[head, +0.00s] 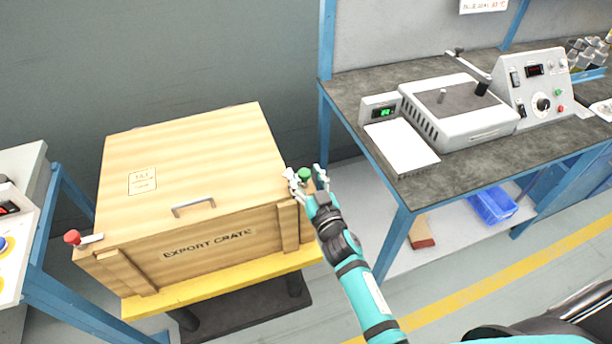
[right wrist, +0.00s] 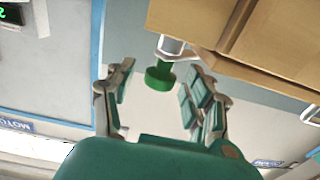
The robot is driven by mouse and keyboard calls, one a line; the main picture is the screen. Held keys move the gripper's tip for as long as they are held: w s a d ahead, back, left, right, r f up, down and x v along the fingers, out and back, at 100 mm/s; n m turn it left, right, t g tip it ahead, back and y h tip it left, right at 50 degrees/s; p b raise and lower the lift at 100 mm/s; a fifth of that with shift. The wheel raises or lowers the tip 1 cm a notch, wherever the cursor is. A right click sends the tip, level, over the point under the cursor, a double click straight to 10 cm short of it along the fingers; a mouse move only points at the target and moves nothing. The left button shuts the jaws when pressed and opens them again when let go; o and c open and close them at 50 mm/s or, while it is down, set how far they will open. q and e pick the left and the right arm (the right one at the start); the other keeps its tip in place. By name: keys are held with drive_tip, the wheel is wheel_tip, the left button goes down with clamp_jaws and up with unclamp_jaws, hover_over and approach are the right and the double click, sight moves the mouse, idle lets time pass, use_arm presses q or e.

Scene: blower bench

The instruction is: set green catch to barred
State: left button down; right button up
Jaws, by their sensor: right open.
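The green catch (head: 304,173) sits at the right front edge of the wooden export crate (head: 235,150). In the right wrist view the green knob (right wrist: 159,78) is on a pale stem beside the crate (right wrist: 240,35). My right gripper (head: 306,176) is open around the green knob; in the right wrist view its fingers (right wrist: 160,95) stand on either side, with gaps. I cannot tell the catch's setting. A red-knobbed catch (head: 72,237) is at the crate's left corner. My left gripper is not in view.
The crate stands on a yellow-edged platform (head: 215,285). A bench (head: 345,85) with instruments is on the right, close to my right arm. Another bench (head: 60,220) is at the left. A blue bin (head: 493,205) sits on the right bench's lower shelf.

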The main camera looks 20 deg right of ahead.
clamp_jaws()
drive_tip(key=n+y+p, duration=0.2)
drive_tip(key=y+p, duration=0.1)
drive_tip(key=shift+d+r, duration=0.2)
drive_tip(key=shift+r, duration=0.05)
drive_tip(key=shift+d+f+n+g+y+p, duration=0.1)
drive_tip(key=shift+n+g+y+p, duration=0.6)
drive_tip(key=shift+y, duration=0.5)
drive_tip(key=shift+w+f+n+y, duration=0.1)
drive_tip(key=shift+n+y, duration=0.4)
drive_tip(key=shift+y, duration=0.1)
drive_tip(key=shift+d+f+n+g+y+b, duration=0.1)
drive_tip(key=shift+n+g+y+b, duration=0.2)
drive_tip(key=shift+n+g+y, duration=0.65)
drive_tip(key=shift+w+n+g+y+b, duration=0.1)
drive_tip(key=shift+n+g+y+b, duration=0.85)
drive_tip(key=shift+y, duration=0.7)
drive_tip(key=shift+n+g, duration=0.3)
drive_tip(key=shift+y, duration=0.3)
